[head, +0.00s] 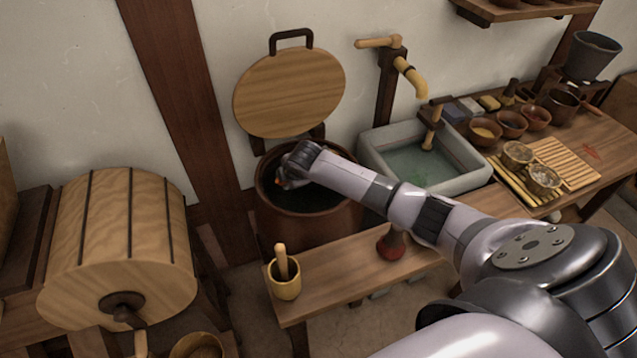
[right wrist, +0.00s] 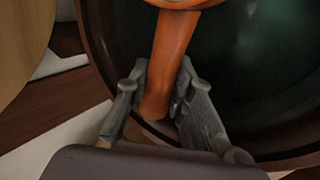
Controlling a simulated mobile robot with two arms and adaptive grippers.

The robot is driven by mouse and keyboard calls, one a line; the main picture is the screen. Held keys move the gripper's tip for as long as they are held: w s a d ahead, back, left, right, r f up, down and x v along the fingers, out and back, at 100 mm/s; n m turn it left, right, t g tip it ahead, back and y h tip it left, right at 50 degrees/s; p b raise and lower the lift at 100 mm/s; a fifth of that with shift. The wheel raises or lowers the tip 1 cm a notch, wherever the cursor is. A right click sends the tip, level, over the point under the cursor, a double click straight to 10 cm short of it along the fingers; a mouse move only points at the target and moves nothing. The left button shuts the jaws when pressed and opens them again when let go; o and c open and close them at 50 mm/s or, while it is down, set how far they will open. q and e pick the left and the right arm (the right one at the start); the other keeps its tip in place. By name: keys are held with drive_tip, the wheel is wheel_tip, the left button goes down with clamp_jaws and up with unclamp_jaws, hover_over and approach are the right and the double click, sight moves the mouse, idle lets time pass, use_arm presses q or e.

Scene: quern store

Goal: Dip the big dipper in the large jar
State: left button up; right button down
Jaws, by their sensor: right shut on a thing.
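The large jar (head: 300,228) is a dark brown round vessel standing open against the wall, with dark liquid inside. Its dark interior and rim (right wrist: 95,55) fill much of the right wrist view. My right gripper (head: 288,178) reaches over the jar's mouth from the right. In the right wrist view, my right gripper (right wrist: 160,92) is shut on the orange-brown handle of the big dipper (right wrist: 173,55). The dipper's wider end is at the top edge, partly cut off. I cannot tell whether it touches the liquid. My left gripper is in neither view.
A round wooden lid (head: 290,92) is tilted up behind the jar. A wooden bench (head: 345,285) in front carries a small cup with a pestle (head: 285,280) and a red-based object (head: 392,245). A stone basin (head: 470,180) stands right; a wooden drum (head: 120,235) stands left.

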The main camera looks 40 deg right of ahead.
drive_tip(key=shift+r, duration=0.3)
drive_tip(key=shift+r+p, duration=3.2)
drive_tip(key=shift+p, duration=0.45)
